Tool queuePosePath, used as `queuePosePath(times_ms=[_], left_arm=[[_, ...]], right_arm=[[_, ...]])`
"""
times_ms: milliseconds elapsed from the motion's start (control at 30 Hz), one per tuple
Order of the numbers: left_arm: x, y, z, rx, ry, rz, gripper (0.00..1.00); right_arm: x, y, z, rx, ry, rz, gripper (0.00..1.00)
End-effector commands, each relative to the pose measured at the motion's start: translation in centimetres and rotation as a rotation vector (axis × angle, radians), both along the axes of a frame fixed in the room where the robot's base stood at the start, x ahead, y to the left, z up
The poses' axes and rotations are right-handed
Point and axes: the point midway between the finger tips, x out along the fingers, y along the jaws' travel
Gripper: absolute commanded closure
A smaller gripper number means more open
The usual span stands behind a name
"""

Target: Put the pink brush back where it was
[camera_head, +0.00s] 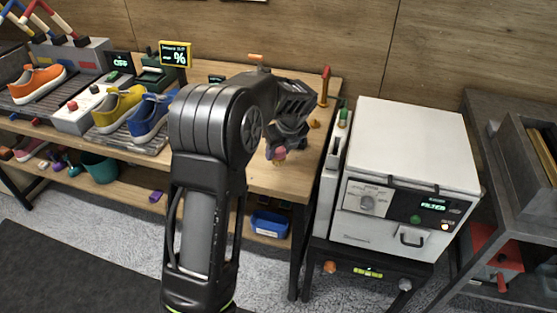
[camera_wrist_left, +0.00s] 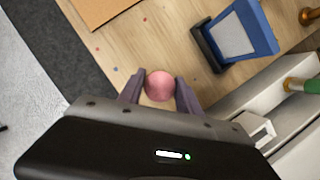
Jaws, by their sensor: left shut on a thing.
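The pink brush (camera_wrist_left: 160,86) shows as a round pink end between the two fingers of my left gripper (camera_wrist_left: 160,92) in the left wrist view. The gripper is shut on it. In the head view my left gripper (camera_head: 278,150) is above the right part of the wooden table, and the pink end (camera_head: 279,154) shows below the fingers. The rest of the brush is mostly hidden. I cannot tell whether it touches the table. My right gripper is not in view.
A blue-framed stand (camera_wrist_left: 238,40) is on the table near the gripper. A white machine (camera_head: 405,165) stands right of the table. Blue (camera_head: 153,114), yellow (camera_head: 118,108) and orange (camera_head: 37,82) sneakers are at the left. A blue bin (camera_head: 270,224) is on the lower shelf.

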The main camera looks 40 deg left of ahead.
Motion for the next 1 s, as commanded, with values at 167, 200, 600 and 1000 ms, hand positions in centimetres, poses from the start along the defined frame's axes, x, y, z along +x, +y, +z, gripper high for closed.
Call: queuePosePath(times_ms=[167,200,600,1000], left_arm=[[0.0,0.0,-0.1,0.000,-0.002,0.001,0.92],[0.0,0.0,-0.1,0.000,-0.002,0.001,0.92],[0.0,0.0,-3.7,0.001,0.000,0.000,0.92],[0.0,0.0,-4.1,-0.001,-0.001,0.001,0.58]], right_arm=[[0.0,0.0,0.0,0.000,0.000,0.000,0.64],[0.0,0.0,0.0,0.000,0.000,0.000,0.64],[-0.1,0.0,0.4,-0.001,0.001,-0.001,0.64],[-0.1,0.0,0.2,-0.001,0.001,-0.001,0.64]])
